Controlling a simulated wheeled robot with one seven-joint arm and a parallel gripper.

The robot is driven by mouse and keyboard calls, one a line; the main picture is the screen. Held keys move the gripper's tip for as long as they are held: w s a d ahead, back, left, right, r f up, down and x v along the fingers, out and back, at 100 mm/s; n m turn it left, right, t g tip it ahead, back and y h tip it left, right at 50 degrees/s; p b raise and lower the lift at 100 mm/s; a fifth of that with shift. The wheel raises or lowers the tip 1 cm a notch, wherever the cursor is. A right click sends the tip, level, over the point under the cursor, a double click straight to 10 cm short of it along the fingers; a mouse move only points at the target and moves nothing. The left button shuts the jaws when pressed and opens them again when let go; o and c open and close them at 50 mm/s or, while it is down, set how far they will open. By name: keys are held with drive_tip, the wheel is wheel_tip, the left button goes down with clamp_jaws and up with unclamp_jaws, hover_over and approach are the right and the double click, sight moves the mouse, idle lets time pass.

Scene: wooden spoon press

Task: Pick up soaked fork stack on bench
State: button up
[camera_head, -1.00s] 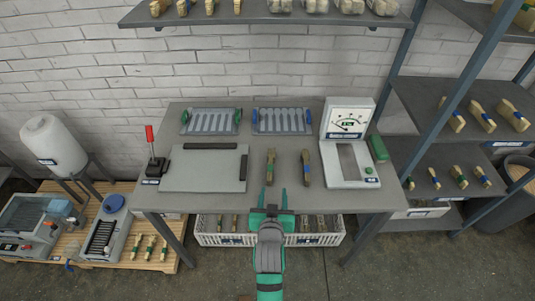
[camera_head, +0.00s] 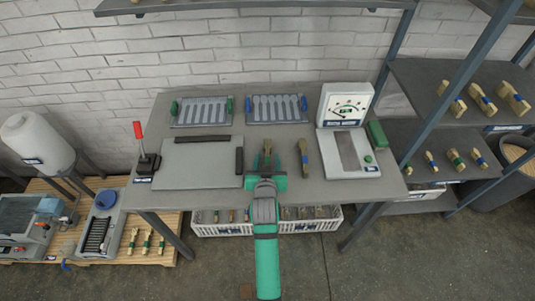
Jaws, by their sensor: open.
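Two slim brown wooden stacks lie on the grey bench (camera_head: 215,215). The left stack (camera_head: 267,146) is partly hidden by my gripper, and the right stack (camera_head: 303,158) lies in the open beside it. I cannot tell from their looks which one is the soaked fork stack. My green gripper (camera_head: 267,161) is open, with its fingers over the near part of the left stack, one on each side as seen from above. Whether they touch it cannot be told.
A grey plate with dark stops (camera_head: 200,167) and a red-handled lever (camera_head: 143,150) are to the left. A dial scale (camera_head: 347,130) and a green block (camera_head: 376,134) are to the right. Two mould trays (camera_head: 203,112) (camera_head: 277,108) lie behind. A white crate (camera_head: 217,230) is under the bench.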

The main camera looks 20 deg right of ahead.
sight(267, 155)
drive_tip(key=x, duration=0.4)
drive_tip(key=shift+w+r, duration=0.2)
drive_tip(key=shift+r, duration=0.05)
drive_tip(key=c, duration=1.1)
drive_tip(key=shift+c, duration=0.2)
drive_tip(key=shift+r, duration=0.15)
